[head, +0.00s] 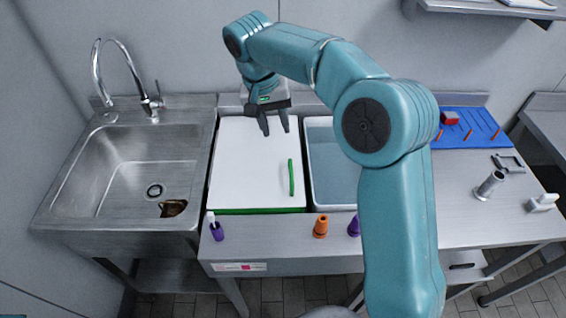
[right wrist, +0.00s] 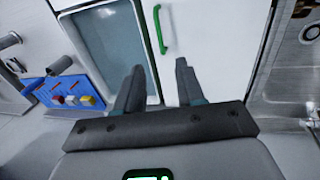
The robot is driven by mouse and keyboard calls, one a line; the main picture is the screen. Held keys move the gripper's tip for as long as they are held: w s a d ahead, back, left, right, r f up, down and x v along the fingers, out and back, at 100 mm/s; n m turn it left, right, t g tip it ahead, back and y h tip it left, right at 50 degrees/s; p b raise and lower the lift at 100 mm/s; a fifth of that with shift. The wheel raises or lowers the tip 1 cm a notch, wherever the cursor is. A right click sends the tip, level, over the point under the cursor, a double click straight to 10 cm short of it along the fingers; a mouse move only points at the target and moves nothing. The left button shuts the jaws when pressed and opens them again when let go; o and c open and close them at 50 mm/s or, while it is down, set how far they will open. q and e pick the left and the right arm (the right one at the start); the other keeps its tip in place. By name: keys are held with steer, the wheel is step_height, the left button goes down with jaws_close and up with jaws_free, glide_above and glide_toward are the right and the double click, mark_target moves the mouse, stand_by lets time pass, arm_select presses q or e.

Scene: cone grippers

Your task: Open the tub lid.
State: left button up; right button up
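A flat white lid (head: 245,175) with a thin green handle (head: 291,177) near its right edge covers the area between the sink and an open bluish basin (head: 330,180). A green edge shows along its front; what lies under it is hidden. My right gripper (head: 275,131) is over the far part of the lid, behind the handle, with its fingers apart and nothing between them. The right wrist view shows the handle (right wrist: 160,30) and lid (right wrist: 215,30) beyond the open fingertips (right wrist: 160,64). I cannot tell whether the fingertips touch the lid. My left gripper is not in view.
A steel sink (head: 140,175) with a tap is at the left. An orange cone-shaped piece (head: 321,227) and purple pieces (head: 217,230) stand along the counter's front. A blue board (head: 465,128) lies at the right. A wall is close behind.

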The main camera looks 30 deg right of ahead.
glide_toward(291, 173)
steer(key=f, duration=0.3)
steer(key=d+f+p, duration=0.1)
steer(key=f, duration=0.3)
steer(key=shift+d+f, duration=0.2)
steer(key=shift+s+a, duration=0.15)
steer(key=shift+s, duration=0.35)
steer(key=shift+w+d+f, duration=0.1)
steer(key=shift+w+d, duration=0.05)
steer(key=shift+d, duration=0.05)
steer(key=shift+w+f, duration=0.15)
steer(key=shift+w, duration=0.1)
steer(key=c, duration=0.4)
jaws_close()
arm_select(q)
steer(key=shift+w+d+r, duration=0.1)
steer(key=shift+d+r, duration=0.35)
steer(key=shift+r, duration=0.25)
arm_select(e)
steer(key=shift+s, duration=0.2)
